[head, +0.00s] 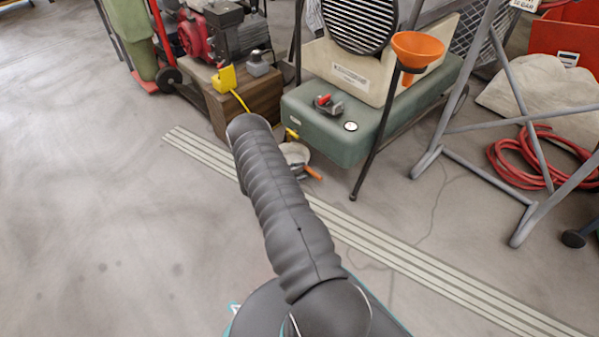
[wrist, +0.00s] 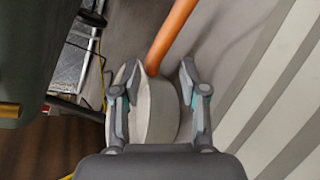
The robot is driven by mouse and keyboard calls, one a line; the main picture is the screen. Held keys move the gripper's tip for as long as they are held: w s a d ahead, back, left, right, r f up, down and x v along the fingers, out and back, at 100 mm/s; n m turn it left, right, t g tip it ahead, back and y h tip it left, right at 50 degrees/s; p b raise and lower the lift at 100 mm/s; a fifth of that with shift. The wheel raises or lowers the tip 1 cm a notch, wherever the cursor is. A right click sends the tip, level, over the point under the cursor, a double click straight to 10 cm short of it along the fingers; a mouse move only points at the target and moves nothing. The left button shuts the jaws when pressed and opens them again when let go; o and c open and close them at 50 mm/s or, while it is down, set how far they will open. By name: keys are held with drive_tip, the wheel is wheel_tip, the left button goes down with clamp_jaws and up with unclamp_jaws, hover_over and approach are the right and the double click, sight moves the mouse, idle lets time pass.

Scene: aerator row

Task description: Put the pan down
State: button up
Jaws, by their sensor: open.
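The pan is a pale grey round vessel with an orange handle. In the wrist view the pan (wrist: 157,108) sits between the two fingers of my gripper (wrist: 160,85), and its handle runs up to the top edge. My gripper is open. The left finger overlaps the pan's left side; I cannot tell if it touches. A gap shows between the pan and the right finger. In the head view the pan (head: 295,152) is low beside the green tank, partly hidden by my arm. Whether its base rests on the floor is unclear.
The green tank (head: 335,128) stands right behind the pan, with an orange funnel (head: 418,48) on a dark stand beside it. A wooden box (head: 240,105) is at its left. Pale floor stripes (head: 400,262) run past. Open floor (head: 90,200) lies to the left.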

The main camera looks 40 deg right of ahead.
drive_tip(key=p+v, duration=0.1)
drive_tip(key=v, duration=1)
drive_tip(key=shift+a+r, duration=0.1)
drive_tip(key=shift+a, duration=0.2)
drive_tip(key=shift+w+a+r, duration=0.1)
drive_tip(key=shift+a+r, duration=0.05)
drive_tip(key=shift+r, duration=0.1)
drive_tip(key=s+a+r+m+y, duration=0.2)
drive_tip(key=a+r, duration=0.1)
drive_tip(key=r, duration=0.7)
drive_tip(key=s+a+r+m+g+y, duration=0.1)
drive_tip(key=s+a+r+y, duration=0.1)
drive_tip(key=r, duration=0.9)
drive_tip(key=s+a+r+m+y, duration=0.2)
drive_tip(key=a+r, duration=0.1)
drive_tip(key=r, duration=0.7)
drive_tip(key=s+a+r+t+y, duration=0.3)
drive_tip(key=s+a+r, duration=0.5)
drive_tip(key=s, duration=0.4)
drive_tip(key=s+a+r+m+t+y, duration=0.1)
drive_tip(key=s+a+r+t+y, duration=0.3)
drive_tip(key=s+a+r, duration=0.5)
drive_tip(key=s+y, duration=0.1)
drive_tip(key=s, duration=0.2)
drive_tip(key=shift+r, duration=0.25)
